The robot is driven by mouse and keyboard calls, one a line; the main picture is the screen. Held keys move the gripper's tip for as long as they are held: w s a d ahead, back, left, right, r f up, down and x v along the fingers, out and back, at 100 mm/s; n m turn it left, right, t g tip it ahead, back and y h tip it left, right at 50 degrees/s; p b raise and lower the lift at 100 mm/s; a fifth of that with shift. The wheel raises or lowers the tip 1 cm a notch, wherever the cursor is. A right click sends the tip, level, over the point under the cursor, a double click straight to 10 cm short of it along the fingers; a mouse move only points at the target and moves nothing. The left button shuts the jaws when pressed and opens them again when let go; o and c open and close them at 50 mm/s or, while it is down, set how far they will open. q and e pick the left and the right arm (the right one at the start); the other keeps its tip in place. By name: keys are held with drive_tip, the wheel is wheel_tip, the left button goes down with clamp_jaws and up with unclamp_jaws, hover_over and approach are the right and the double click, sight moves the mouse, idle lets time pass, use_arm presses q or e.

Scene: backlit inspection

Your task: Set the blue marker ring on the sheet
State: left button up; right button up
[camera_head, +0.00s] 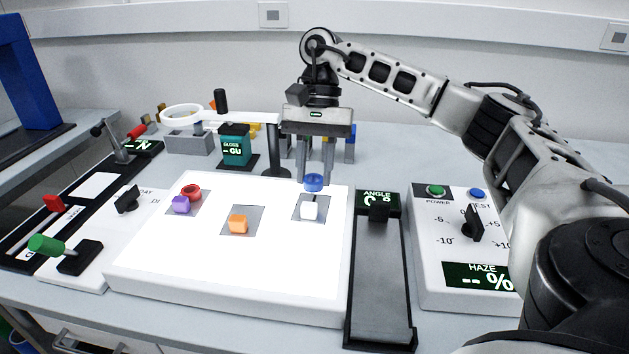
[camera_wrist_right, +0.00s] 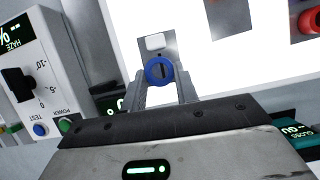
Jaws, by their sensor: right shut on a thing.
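The blue marker ring (camera_head: 313,183) is held between the fingertips of my right gripper (camera_head: 315,178), over the far right part of the white lit sheet (camera_head: 230,275). My right gripper points down and is shut on the ring. In the right wrist view the blue ring (camera_wrist_right: 159,71) sits between the two fingers, close to a white block (camera_wrist_right: 155,42) on a grey square. I cannot tell whether the ring touches the sheet. A red ring (camera_head: 191,192) lies by a purple block (camera_head: 181,205) on the left of the sheet. My left gripper is not in view.
An orange block (camera_head: 239,225) stands on a grey square mid-sheet. An angle gauge (camera_head: 381,280) and a haze meter (camera_head: 465,245) stand right of the sheet. A gloss meter (camera_head: 236,145) and a ring lamp (camera_head: 182,115) stand behind it. The front of the sheet is clear.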

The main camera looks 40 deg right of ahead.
sight(315, 183)
wheel_tip(315, 183, down, 2)
drive_tip(key=shift+f, duration=0.5)
drive_tip(key=shift+f, duration=0.2)
drive_tip(key=o, duration=0.9)
drive_tip(key=shift+o, duration=0.2)
drive_tip(key=shift+r, duration=0.1)
